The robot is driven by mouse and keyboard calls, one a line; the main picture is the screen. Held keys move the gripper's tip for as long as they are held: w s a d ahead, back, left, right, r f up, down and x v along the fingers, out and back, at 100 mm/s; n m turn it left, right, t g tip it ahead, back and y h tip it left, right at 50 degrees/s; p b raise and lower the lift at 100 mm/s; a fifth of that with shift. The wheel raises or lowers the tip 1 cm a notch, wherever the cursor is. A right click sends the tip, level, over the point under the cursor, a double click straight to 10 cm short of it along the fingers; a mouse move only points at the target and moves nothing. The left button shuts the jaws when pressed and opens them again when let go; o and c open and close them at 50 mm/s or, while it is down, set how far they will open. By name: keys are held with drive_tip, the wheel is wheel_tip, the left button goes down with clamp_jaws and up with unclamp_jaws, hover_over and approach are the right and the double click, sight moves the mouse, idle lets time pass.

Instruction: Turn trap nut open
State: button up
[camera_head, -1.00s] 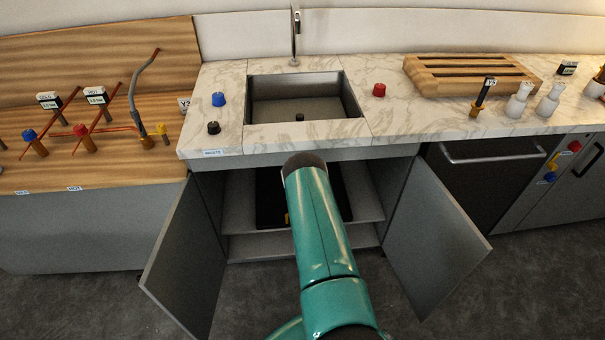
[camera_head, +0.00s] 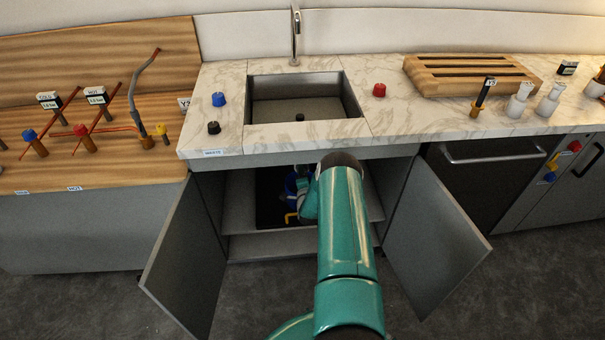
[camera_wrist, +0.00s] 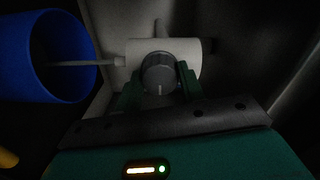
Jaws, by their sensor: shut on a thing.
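The trap nut (camera_wrist: 159,72) is a round grey knob with a light mark at its lower edge, in front of a white pipe fitting (camera_wrist: 190,50) in the wrist view. My gripper (camera_wrist: 160,84) has its two green fingers on either side of the nut and is shut on it. In the head view my teal arm reaches into the open cabinet under the sink (camera_head: 270,102). The nut and my fingertips are hidden there behind the arm.
A blue cylinder (camera_wrist: 38,58) stands close to the left of my gripper, with a thin pipe toward the fitting. A yellow part (camera_head: 291,218) shows in the cabinet. Open doors (camera_head: 185,260) and (camera_head: 440,235) flank my arm.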

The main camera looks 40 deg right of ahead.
drive_tip(key=shift+r+m, duration=0.1)
drive_tip(key=shift+m, duration=0.9)
drive_tip(key=o, duration=1)
drive_tip(key=shift+w, duration=0.1)
drive_tip(key=v, duration=1.4)
